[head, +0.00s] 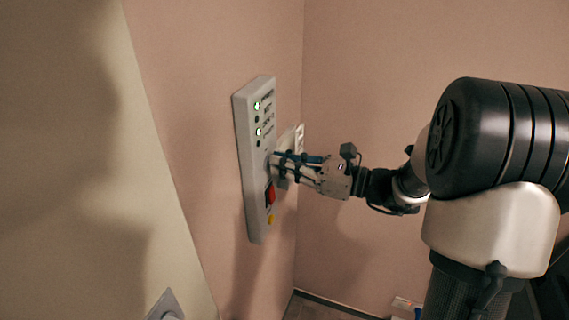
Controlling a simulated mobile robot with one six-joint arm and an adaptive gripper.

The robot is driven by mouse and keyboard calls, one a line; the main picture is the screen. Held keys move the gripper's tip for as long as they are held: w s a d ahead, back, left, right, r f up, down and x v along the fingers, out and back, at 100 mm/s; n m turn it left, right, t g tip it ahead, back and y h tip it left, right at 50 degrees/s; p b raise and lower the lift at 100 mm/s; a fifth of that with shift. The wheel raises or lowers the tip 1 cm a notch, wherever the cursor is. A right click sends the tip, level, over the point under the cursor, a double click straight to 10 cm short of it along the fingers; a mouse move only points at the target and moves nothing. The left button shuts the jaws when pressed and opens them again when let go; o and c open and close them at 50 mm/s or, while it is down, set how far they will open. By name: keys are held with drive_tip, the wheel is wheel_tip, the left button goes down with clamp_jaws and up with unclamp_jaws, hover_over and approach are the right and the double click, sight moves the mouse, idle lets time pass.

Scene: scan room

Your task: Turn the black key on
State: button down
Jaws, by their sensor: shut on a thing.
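A grey control panel (247,160) is mounted on the pink wall left of centre, with green lights in its upper part. My gripper (281,168) is at the middle of the panel's face, reaching in from the right. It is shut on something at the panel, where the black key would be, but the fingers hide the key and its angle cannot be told. A red switch (270,194) sits just below the fingers, and a small yellow button (271,219) is under it.
A pale plate (299,138) shows behind my gripper, close to the panel. The pink walls meet in a corner right of the panel. A pale wall edge stands at the left, with a small fitting (166,306) at the bottom. A small white item (403,304) is low at the right.

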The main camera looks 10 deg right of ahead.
drive_tip(key=shift+r+m+p, duration=0.1)
drive_tip(key=shift+m+p, duration=0.2)
drive_tip(key=shift+p, duration=0.45)
drive_tip(key=m+p, duration=0.4)
drive_tip(key=p, duration=0.3)
drive_tip(key=m+p, duration=0.4)
drive_tip(key=p, duration=0.3)
drive_tip(key=shift+w+d, duration=0.1)
drive_tip(key=shift+w, duration=0.1)
drive_tip(key=m+p, duration=0.4)
drive_tip(key=p, duration=0.1)
drive_tip(key=shift+d+m, duration=0.1)
drive_tip(key=shift+m, duration=0.2)
drive_tip(key=shift+w+f+m+p, duration=0.1)
drive_tip(key=shift+f+m+p, duration=0.15)
drive_tip(key=shift+m+p, duration=0.8)
drive_tip(key=shift+f+m+p, duration=0.25)
drive_tip(key=shift+m+p, duration=0.5)
drive_tip(key=shift+m, duration=0.5)
drive_tip(key=c, duration=1.8)
unclamp_jaws()
drive_tip(key=shift+o, duration=0.2)
